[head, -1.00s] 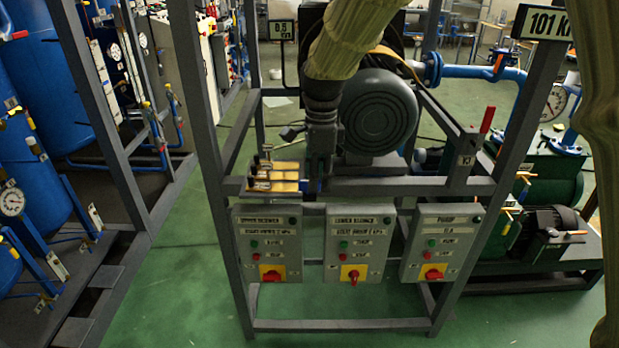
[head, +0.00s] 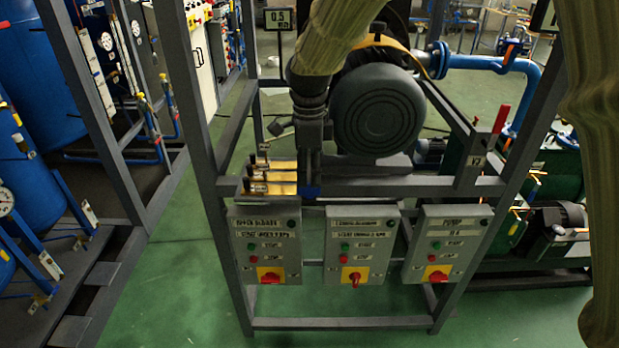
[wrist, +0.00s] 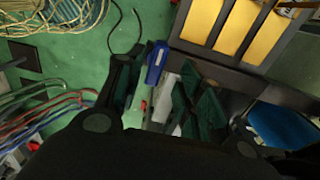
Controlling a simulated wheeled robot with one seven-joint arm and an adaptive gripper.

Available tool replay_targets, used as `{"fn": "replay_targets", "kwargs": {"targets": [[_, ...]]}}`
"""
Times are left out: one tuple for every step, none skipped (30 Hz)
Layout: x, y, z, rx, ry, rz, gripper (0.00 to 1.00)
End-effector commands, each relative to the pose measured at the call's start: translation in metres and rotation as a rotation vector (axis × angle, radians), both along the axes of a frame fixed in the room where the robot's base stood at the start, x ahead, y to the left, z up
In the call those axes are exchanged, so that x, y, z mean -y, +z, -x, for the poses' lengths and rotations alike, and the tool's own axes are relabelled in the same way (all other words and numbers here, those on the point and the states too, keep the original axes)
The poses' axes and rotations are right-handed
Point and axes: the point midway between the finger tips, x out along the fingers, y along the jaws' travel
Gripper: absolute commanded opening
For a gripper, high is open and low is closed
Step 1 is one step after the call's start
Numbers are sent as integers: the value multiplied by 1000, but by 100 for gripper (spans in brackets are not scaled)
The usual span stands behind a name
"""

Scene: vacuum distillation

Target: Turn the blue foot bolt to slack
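A small blue piece, which looks like the blue foot bolt (head: 310,192), sits at the front rail of the grey frame, just right of the yellow plates. In the wrist view the blue bolt (wrist: 156,62) shows as a short blue bar with a pale mark, beside the dark rail. My gripper (head: 312,180) points down at it from above. In the wrist view my gripper (wrist: 155,85) has its two dark fingers spread apart, with the blue bar near the gap between their tips. I cannot tell whether a finger touches it.
Yellow plates with small levers (head: 272,178) lie left of my gripper. A large grey motor (head: 378,110) stands close on its right. Three control boxes (head: 362,245) hang below the rail. Blue tanks (head: 40,70) stand at the left. Green floor (head: 170,290) is clear in front.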

Motion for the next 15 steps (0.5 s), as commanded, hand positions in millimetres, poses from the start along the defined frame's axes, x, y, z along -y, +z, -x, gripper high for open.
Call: {"fn": "replay_targets", "kwargs": {"targets": [[0, -5, 1, -2, 1, 0, 38], [1, -9, 1, -1, 1, 0, 38], [1, -14, 1, -1, 1, 1, 38], [1, -16, 1, -2, 0, 1, 38], [1, -19, 1, -1, 0, 1, 38], [1, -22, 1, 0, -1, 0, 38], [1, -24, 0, 0, -2, 0, 38], [1, -25, 0, 0, -2, 0, 38], [1, -27, 0, 0, -2, 0, 38], [1, -28, 0, 0, -2, 0, 38], [1, -29, 0, 0, -2, 0, 38], [1, -29, 0, 0, -2, 0, 38], [1, -29, 0, 1, -2, 0, 38], [1, -30, 0, 1, -2, 0, 38], [1, -30, 0, 1, -1, 0, 38]]}}
